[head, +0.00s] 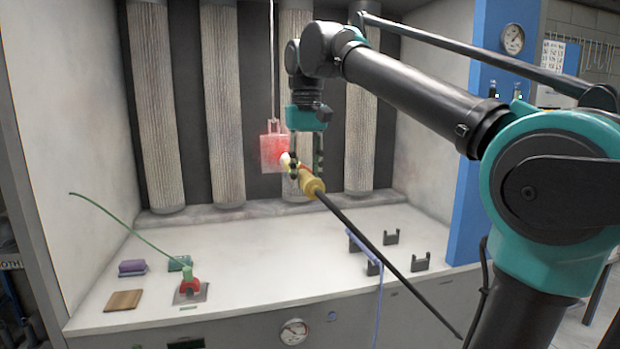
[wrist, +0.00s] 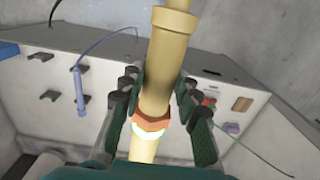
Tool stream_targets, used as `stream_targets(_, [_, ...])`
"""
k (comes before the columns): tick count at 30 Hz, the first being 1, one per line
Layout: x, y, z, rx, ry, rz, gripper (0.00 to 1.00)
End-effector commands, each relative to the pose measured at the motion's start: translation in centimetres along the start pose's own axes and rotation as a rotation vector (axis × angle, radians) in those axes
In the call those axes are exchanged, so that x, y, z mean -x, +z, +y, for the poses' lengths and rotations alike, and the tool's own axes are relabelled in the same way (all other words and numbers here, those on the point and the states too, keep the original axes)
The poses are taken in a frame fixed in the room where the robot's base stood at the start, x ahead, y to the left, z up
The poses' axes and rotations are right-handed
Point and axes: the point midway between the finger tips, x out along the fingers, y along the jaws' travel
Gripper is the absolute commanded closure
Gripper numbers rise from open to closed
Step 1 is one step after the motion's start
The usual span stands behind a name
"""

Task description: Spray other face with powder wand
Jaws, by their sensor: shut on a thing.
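The hanging plate (head: 268,160) is a pale rectangular piece on a thin vertical rod. The face towards me shows a red to pink area over much of it, with paler edges; its back is hidden. The powder wand has a yellow body (head: 314,187), a pale nozzle end and a long black tail running down to the right. My gripper (head: 304,174) is shut on the wand, and the nozzle end is at the plate's right side. I cannot tell whether it touches. In the wrist view, the yellow wand (wrist: 155,95) lies between both fingers; the plate does not show there.
Tall ribbed filter columns (head: 222,110) stand behind the plate. A blue wand (head: 366,247) and black cradles (head: 420,262) are on the bench at right. A red-and-green fixture (head: 189,285) with a green hose, a purple block (head: 132,267) and a wooden block (head: 123,300) are at left. The bench middle is clear.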

Motion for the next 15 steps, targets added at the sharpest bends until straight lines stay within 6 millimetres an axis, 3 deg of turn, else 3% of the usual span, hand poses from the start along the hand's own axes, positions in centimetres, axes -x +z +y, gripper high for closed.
stream_targets(15, [0.0,-6.6,0.0,-0.001,0.001,0.0,1.0])
